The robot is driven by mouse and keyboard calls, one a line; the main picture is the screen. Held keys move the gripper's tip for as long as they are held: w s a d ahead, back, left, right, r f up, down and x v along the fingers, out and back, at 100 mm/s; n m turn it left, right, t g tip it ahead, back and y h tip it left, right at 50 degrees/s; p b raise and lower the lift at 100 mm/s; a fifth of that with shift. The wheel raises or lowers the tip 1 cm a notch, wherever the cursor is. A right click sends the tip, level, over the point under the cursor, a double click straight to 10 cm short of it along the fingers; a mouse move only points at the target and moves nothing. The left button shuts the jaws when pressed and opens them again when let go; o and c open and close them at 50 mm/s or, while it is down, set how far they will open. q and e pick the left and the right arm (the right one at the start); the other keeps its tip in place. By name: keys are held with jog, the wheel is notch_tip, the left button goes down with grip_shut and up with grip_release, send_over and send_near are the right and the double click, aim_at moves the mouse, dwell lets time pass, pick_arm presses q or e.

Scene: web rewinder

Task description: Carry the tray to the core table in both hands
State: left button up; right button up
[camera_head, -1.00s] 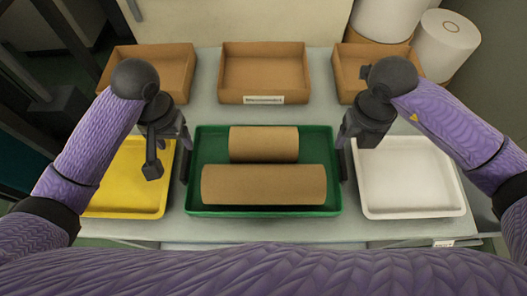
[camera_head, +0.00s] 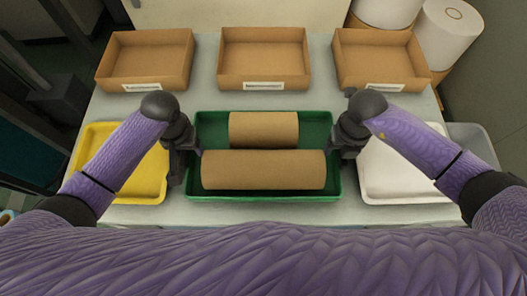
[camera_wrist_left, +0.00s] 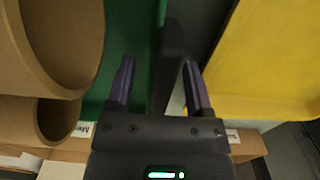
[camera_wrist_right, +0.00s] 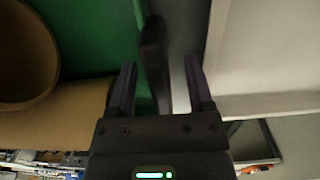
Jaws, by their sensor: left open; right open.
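The green tray (camera_head: 262,194) sits on the table between a yellow tray and a white tray. It holds two brown cardboard cores, a shorter one (camera_head: 263,129) behind a longer one (camera_head: 263,169). My left gripper (camera_head: 190,160) is at the tray's left side; in the left wrist view its open fingers (camera_wrist_left: 158,88) stand either side of a dark upright part at the tray's edge. My right gripper (camera_head: 339,158) is at the tray's right side; in the right wrist view its open fingers (camera_wrist_right: 160,90) stand either side of a similar dark part (camera_wrist_right: 153,60). Contact cannot be told.
A yellow tray (camera_head: 150,183) is at left and a white tray (camera_head: 400,178) at right, close to my grippers. Three labelled cardboard boxes, including the middle one (camera_head: 263,62), line the back of the table (camera_head: 205,75). White rolls (camera_head: 447,35) stand behind at right.

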pick_arm(q)
grip_shut()
pick_arm(e)
grip_shut()
pick_arm(q)
jog(key=shift+r, duration=0.1)
pick_arm(e)
jog(key=shift+r, duration=0.1)
dwell(1.0)
